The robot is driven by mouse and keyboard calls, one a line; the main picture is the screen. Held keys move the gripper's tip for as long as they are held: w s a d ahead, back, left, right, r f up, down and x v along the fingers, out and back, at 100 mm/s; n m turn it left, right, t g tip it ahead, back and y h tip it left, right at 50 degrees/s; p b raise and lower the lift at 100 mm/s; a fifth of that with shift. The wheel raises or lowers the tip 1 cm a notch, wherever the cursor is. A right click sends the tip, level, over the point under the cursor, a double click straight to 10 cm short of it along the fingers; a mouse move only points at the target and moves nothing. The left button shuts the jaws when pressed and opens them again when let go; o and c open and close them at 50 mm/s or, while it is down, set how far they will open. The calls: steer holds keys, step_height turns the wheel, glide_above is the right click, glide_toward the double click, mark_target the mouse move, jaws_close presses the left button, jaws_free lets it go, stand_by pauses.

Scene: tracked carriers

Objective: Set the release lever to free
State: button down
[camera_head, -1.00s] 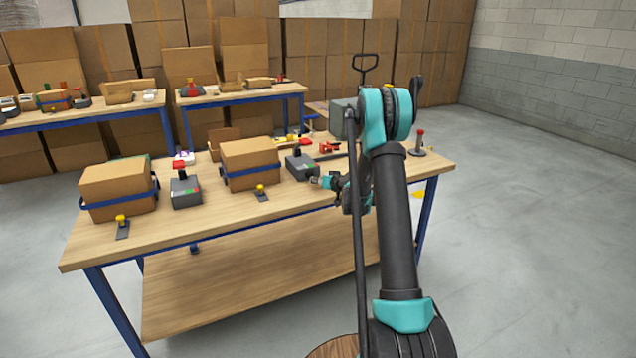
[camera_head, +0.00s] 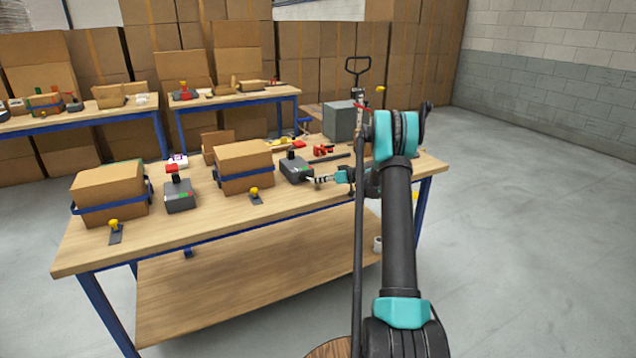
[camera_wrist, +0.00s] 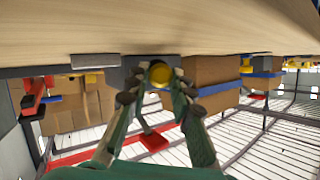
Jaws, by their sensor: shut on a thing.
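My gripper (camera_wrist: 158,84) is shut on a yellow knob (camera_wrist: 159,74), which shows between the fingertips in the wrist view. The knob's lever and its setting are hidden. In the head view my gripper (camera_head: 316,180) is low over the right part of the workbench, beside a dark grey device (camera_head: 296,170) with a black handle. Two other yellow-knobbed levers stand on small dark plates, one in front of the left carton (camera_head: 115,231) and one in front of the middle carton (camera_head: 254,194).
Blue-strapped cartons (camera_head: 110,193) and (camera_head: 243,168) stand on the workbench (camera_head: 200,225). A grey device with a red-topped handle (camera_head: 179,196) stands between them. A red clamp (camera_head: 322,151) and a grey block (camera_head: 343,121) lie behind my gripper. The bench's front strip is mostly clear.

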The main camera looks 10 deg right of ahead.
steer(key=shift+w+d, duration=0.35)
steer(key=shift+w, duration=0.05)
steer(key=c, duration=1.3)
jaws_free()
steer(key=v, duration=1.2)
steer(key=shift+s, duration=0.1)
